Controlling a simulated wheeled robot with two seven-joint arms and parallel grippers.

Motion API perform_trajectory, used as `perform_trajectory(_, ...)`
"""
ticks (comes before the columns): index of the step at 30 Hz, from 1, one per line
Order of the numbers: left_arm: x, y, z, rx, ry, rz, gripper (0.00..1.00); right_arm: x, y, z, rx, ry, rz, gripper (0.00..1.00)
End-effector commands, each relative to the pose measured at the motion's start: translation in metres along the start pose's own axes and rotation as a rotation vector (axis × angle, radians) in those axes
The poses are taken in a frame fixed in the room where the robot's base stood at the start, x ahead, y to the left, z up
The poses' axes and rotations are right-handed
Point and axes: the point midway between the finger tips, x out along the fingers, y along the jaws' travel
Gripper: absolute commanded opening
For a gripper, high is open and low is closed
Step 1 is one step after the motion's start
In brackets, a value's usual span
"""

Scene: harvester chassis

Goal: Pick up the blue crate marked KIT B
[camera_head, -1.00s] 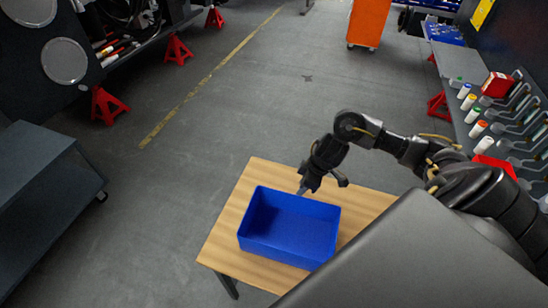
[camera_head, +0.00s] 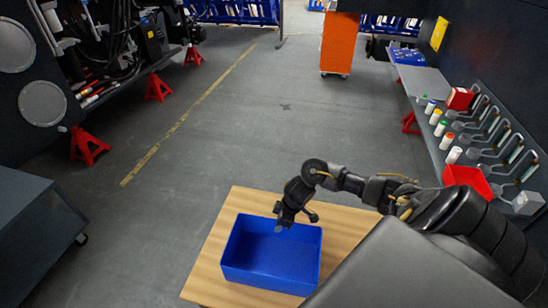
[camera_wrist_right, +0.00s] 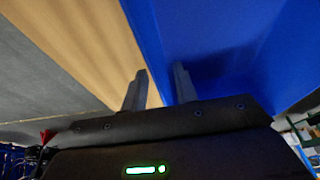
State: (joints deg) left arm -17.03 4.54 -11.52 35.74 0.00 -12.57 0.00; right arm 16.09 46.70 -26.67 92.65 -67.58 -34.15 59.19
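A blue open-topped crate (camera_head: 262,281) sits on a wooden-topped table (camera_head: 213,262). It looks empty, and no KIT B marking shows. My right gripper (camera_head: 280,226) is at the crate's far rim, pointing down. In the right wrist view, the crate (camera_wrist_right: 210,30) fills the upper right and the tabletop (camera_wrist_right: 75,40) the upper left. The two fingers of my right gripper (camera_wrist_right: 160,85) are apart, one on the table side and one on the crate side of the wall edge. A gap shows between them. My left gripper is not in view.
A dark grey cabinet (camera_head: 35,235) stands at the left. Red stands (camera_head: 88,147) hold the machine at the upper left. An orange cabinet (camera_head: 340,42) is at the back. A bench with bottles and a red bin (camera_head: 466,180) runs along the right. The middle floor is clear.

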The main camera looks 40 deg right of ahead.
Motion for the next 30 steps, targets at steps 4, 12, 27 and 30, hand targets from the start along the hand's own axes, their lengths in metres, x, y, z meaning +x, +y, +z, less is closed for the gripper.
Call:
perform_trajectory(4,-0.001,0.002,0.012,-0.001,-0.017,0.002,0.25,0.017,0.0,-0.001,0.002,0.0,-0.001,0.29)
perform_trajectory(12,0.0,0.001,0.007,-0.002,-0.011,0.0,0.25,0.02,0.0,0.0,-0.001,0.001,0.0,0.29)
perform_trajectory(27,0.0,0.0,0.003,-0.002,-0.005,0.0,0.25,0.02,0.0,-0.001,-0.001,0.001,0.0,0.0)
perform_trajectory(30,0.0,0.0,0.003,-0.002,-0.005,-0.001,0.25,0.019,0.0,-0.001,0.0,0.003,0.001,0.0)
